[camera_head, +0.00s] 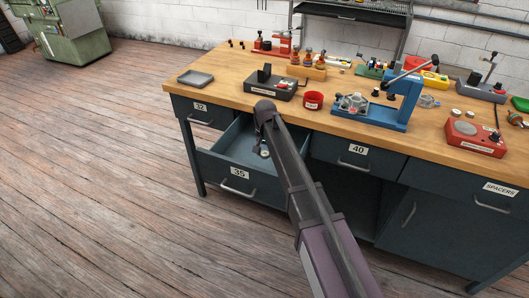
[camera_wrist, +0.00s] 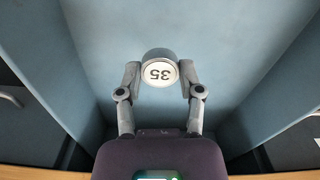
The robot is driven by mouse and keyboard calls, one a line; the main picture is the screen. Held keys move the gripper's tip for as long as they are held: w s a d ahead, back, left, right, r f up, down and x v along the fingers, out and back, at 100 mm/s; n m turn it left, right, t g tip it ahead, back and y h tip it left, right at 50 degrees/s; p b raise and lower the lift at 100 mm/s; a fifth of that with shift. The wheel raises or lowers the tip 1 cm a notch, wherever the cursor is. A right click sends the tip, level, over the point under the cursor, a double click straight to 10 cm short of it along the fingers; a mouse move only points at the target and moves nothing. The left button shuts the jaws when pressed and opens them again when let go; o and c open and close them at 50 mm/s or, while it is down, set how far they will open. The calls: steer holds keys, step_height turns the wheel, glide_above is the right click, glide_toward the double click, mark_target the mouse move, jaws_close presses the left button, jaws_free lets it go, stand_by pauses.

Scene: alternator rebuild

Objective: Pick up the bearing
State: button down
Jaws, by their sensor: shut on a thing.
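The bearing (camera_wrist: 159,54) is a small grey cylinder whose round white face carries the number 35, upside down in the wrist view. My gripper (camera_wrist: 159,80) has one finger on each side of it and is shut on it. In the head view, my gripper (camera_head: 263,150) reaches down into the open drawer (camera_head: 220,172) labelled 35. The bearing shows there only as a small light spot, mostly hidden by my arm. I cannot tell whether the bearing touches the drawer floor.
The drawer walls rise on both sides of my gripper. The wooden bench top (camera_head: 225,100) above holds a grey tray (camera_head: 195,78), a red cup (camera_head: 313,100), a blue press (camera_head: 385,105) and a red box (camera_head: 475,138). Closed drawers 32 (camera_head: 200,107) and 40 (camera_head: 358,150) are nearby.

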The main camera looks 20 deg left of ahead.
mark_target(265, 153)
steer(key=shift+r+p, duration=1.25)
steer(key=shift+r, duration=0.4)
step_height(265, 153, up, 26)
steer(key=p, duration=2.5)
steer(key=shift+p, duration=0.4)
steer(key=shift+f, duration=0.1)
